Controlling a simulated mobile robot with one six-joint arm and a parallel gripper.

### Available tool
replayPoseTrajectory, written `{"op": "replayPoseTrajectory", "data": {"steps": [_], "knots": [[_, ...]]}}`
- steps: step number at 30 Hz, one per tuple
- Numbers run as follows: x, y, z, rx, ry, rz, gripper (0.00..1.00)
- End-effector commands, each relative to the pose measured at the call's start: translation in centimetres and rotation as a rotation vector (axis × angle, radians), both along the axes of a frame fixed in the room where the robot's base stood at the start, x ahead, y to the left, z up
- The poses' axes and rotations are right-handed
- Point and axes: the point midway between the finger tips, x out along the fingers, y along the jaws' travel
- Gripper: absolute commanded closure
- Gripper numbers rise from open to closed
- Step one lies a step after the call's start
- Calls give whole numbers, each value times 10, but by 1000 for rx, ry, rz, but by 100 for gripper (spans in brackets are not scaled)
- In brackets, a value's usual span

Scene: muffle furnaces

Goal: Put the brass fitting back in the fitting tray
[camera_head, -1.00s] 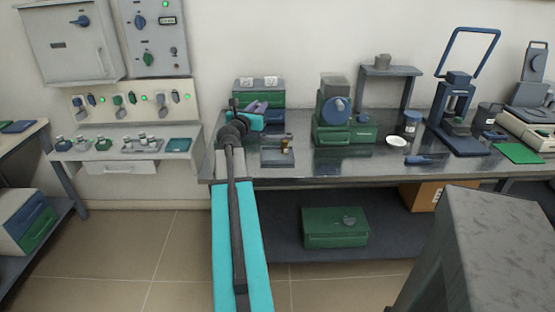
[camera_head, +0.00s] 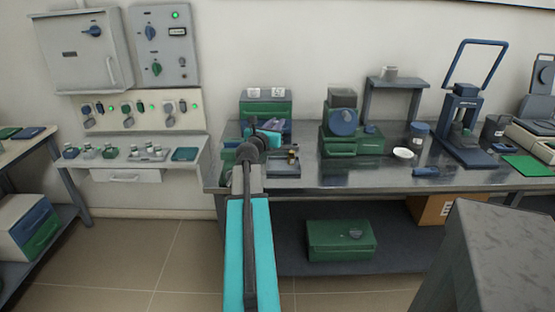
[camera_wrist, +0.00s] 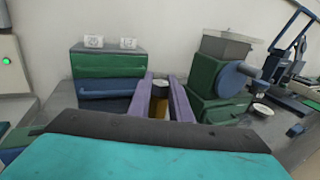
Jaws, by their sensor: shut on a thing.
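My gripper (camera_wrist: 160,95) has two purple fingers, shut on a brass fitting (camera_wrist: 158,106) with a dark top, as the wrist view shows. In the head view my gripper (camera_head: 277,127) is above the back of the bench's left end, in front of the green and blue drawer unit; the held fitting cannot be made out there. The grey fitting tray (camera_head: 284,171) lies on the bench, nearer than the gripper and slightly to its right. A small brass piece with a dark top (camera_head: 292,156) shows at the tray's right side. My arm hides part of the area left of the tray.
The drawer unit (camera_head: 266,104) stands behind the gripper. A green machine with a blue round front (camera_head: 343,122) stands to the right. A white dish (camera_head: 403,153) and a blue press (camera_head: 463,125) are farther right. Bare bench lies between tray and machine.

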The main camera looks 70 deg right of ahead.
Motion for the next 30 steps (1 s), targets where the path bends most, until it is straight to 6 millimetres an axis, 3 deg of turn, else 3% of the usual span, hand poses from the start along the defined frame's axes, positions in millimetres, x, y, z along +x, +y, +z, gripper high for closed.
{"op": "replayPoseTrajectory", "data": {"steps": [3,15,20,30], "knots": [[0,0,-25,1,2,0,100],[0,0,-91,0,1,1,100],[0,0,-102,0,0,0,100],[0,0,-103,-1,-1,0,100]]}}
